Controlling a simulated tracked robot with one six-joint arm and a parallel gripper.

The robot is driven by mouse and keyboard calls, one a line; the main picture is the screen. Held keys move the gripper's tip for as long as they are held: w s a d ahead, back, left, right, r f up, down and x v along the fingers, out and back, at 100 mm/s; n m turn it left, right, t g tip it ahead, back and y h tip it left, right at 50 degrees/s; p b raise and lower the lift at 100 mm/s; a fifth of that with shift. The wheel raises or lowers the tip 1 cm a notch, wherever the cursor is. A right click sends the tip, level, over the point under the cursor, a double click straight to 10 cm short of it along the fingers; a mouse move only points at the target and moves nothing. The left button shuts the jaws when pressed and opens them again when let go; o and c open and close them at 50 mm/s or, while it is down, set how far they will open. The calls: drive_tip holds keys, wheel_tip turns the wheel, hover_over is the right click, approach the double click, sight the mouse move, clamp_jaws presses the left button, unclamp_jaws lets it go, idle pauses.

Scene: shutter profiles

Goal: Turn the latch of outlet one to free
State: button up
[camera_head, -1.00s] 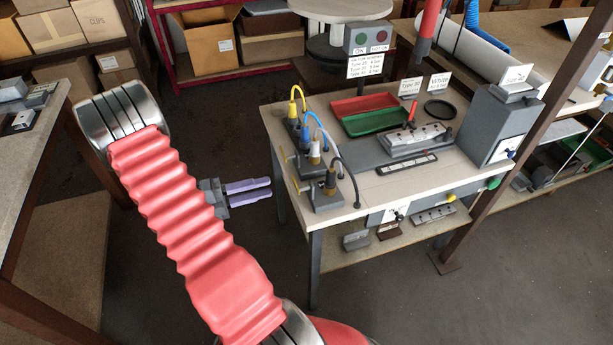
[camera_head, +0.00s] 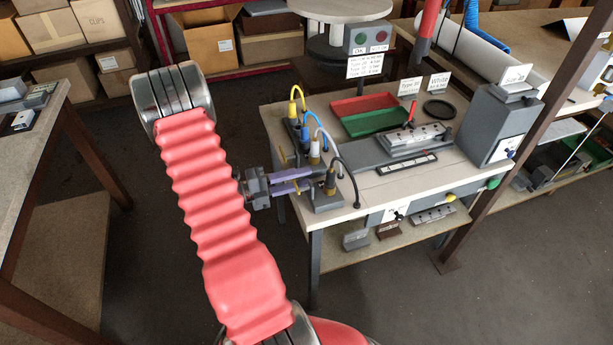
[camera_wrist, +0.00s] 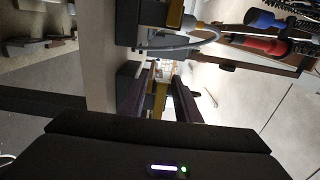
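A row of outlets stands along the left side of the bench, with yellow, blue, white and black hoses. The nearest outlet (camera_head: 328,198) has a brass fitting and the black hose. A thin yellow latch (camera_head: 283,154) shows farther back. My gripper (camera_head: 308,178) has two purple fingers, spread apart, reaching from the left to the nearest outlet. In the wrist view my gripper (camera_wrist: 160,88) has a yellow strip (camera_wrist: 160,98) between its fingers, probably a latch; contact cannot be told. I cannot read which outlet is number one.
The bench (camera_head: 375,190) also holds a red tray (camera_head: 362,104), a green tray (camera_head: 377,121), a grey device (camera_head: 412,138) and a grey box (camera_head: 498,125). A brown post (camera_head: 510,145) rises at the right.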

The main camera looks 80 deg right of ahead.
drive_tip(key=shift+x, duration=1.05)
drive_tip(key=shift+c, duration=0.5)
clamp_jaws()
